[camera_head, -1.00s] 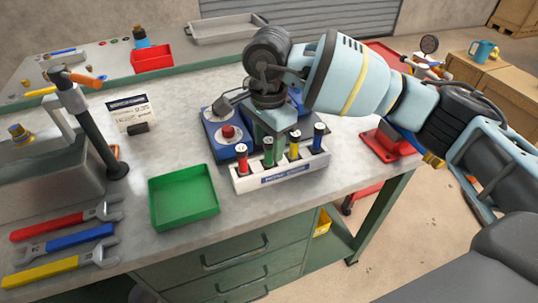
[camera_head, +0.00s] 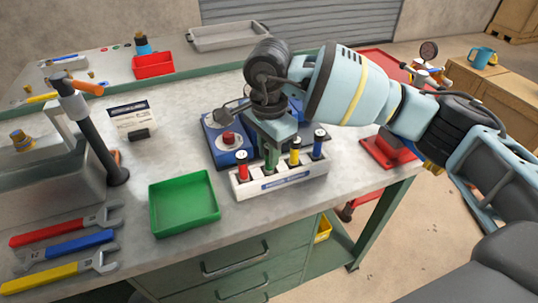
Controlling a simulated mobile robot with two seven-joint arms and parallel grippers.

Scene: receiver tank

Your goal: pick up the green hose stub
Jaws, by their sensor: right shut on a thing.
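The green hose stub (camera_head: 271,158) stands in the white rack (camera_head: 253,188) on the workbench. Its top is hidden by my right gripper (camera_head: 272,145), which points down from above and is shut on it. The stub's lower end is still within the rack. A red stub (camera_head: 242,168), a yellow stub (camera_head: 294,153) and a blue stub (camera_head: 319,146) stand upright in the same rack, apart from the gripper. My left gripper is out of view.
A blue device with a red knob (camera_head: 229,139) sits right behind the rack. An empty green tray (camera_head: 185,228) lies to its left. Several wrenches (camera_head: 70,242) lie at the front left. A black post (camera_head: 98,145) stands at the left. The bench between post and tray is clear.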

